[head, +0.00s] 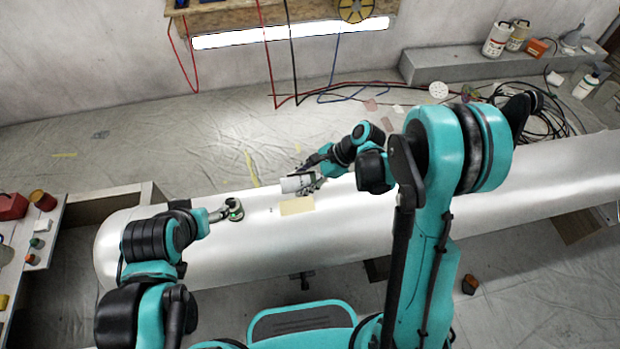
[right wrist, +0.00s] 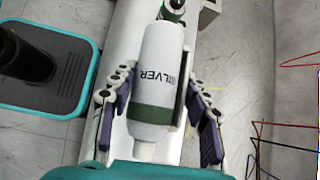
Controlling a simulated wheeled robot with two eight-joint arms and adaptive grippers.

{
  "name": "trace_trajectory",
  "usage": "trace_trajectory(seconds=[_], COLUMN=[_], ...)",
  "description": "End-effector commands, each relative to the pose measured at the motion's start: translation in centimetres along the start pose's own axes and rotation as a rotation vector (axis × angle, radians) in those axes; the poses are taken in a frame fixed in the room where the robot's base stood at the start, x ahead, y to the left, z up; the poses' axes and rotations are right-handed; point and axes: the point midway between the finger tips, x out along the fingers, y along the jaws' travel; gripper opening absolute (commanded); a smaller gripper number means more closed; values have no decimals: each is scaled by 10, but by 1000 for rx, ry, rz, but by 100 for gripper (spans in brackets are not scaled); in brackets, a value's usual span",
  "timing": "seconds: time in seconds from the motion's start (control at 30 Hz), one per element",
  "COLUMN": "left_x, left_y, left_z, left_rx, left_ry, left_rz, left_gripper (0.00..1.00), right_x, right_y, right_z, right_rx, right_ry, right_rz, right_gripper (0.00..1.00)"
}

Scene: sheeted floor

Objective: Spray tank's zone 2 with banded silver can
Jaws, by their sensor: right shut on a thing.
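The long pale silver tank (head: 360,230) lies across the head view. My right gripper (head: 312,182) is shut on a white can (head: 296,185) above the tank. In the right wrist view the can (right wrist: 158,62) reads "SILVER" and has a dark green band near its lower end; the gripper's fingers (right wrist: 160,115) lie on both sides of it. A beige patch (head: 297,206) is on the tank just below the can in the picture. My left gripper (head: 228,213) is at a small dark-and-green item (head: 236,210) over the tank; its grip is unclear. No zone number is readable.
A shelf with red and green items (head: 38,225) stands at the far left. Bottles (head: 497,40) stand on a grey ledge (head: 450,65) at the back right. Black cables (head: 530,115) lie coiled behind the tank. The sheeted floor (head: 200,150) behind the left part is mostly clear.

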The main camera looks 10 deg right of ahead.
Motion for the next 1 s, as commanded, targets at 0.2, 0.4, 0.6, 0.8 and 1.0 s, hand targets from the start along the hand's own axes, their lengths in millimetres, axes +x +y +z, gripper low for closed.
trace_trajectory(seconds=[0.2,0.4,0.6,0.8,1.0], left_x=[4,8,11,13,13], left_y=[0,0,0,0,0], left_z=[2,5,8,9,9], left_rx=[0,0,0,0,0], left_ry=[0,0,0,0,0], left_rz=[0,0,0,0,0], left_gripper=[72,72,72,72,72], right_x=[33,67,98,118,124], right_y=[1,1,1,0,0], right_z=[42,81,119,142,151], right_rx=[-6,-5,-4,-2,-1], right_ry=[0,1,0,2,1], right_rz=[3,4,3,0,0], right_gripper=[36,36,36,36,36])
